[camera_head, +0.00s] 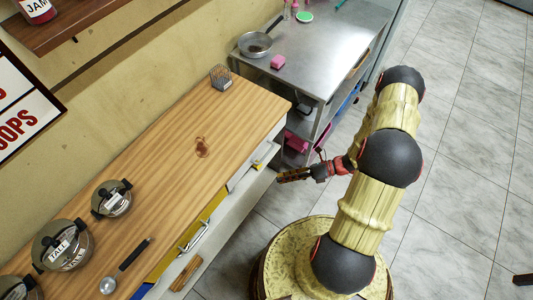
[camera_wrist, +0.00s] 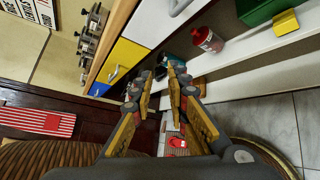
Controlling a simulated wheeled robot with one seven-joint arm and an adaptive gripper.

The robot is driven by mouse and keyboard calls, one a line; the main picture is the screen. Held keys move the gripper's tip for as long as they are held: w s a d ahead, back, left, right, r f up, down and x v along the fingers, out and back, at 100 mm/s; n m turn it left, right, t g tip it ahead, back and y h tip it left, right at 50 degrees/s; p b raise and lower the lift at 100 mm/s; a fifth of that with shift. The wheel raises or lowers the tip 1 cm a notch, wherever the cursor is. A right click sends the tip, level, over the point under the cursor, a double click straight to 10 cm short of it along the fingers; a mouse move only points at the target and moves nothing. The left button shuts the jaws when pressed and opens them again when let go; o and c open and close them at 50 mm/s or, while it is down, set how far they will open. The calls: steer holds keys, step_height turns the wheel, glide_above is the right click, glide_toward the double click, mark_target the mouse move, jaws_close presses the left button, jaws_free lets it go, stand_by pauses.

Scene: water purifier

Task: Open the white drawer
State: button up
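The white drawer (camera_head: 248,172) is in the front of the wooden-topped counter, right of a yellow drawer. In the wrist view its white front (camera_wrist: 152,22) is at the top, with a metal handle (camera_wrist: 177,6) cut by the picture edge. It looks shut. My gripper (camera_head: 282,178) is in front of the counter, to the right of the white drawer and apart from it. In the wrist view my gripper (camera_wrist: 163,76) is open and empty, its fingers below the drawer front and not touching the handle.
The yellow drawer (camera_wrist: 122,60) has its own handle. A shelf below holds a red jar (camera_wrist: 207,40) and a green box (camera_wrist: 262,10). Pots (camera_head: 65,245) and a ladle (camera_head: 110,283) are on the countertop (camera_head: 165,185). A steel table (camera_head: 318,50) stands behind. Tiled floor (camera_head: 455,130) is free at right.

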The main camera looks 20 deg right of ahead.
steer(key=w+d+f+m+t, duration=0.1)
steer(key=w+f+m+t, duration=0.1)
steer(key=w+m, duration=0.25)
steer(key=m+t, duration=0.3)
steer(key=m, duration=0.4)
glide_toward(267, 154)
steer(key=x, duration=0.3)
steer(key=shift+n+h, duration=0.3)
steer(key=shift+n, duration=0.05)
steer(key=b+x, duration=0.1)
steer(key=x, duration=0.6)
steer(key=shift+a+f, duration=0.15)
steer(key=shift+c, duration=0.9)
jaws_close()
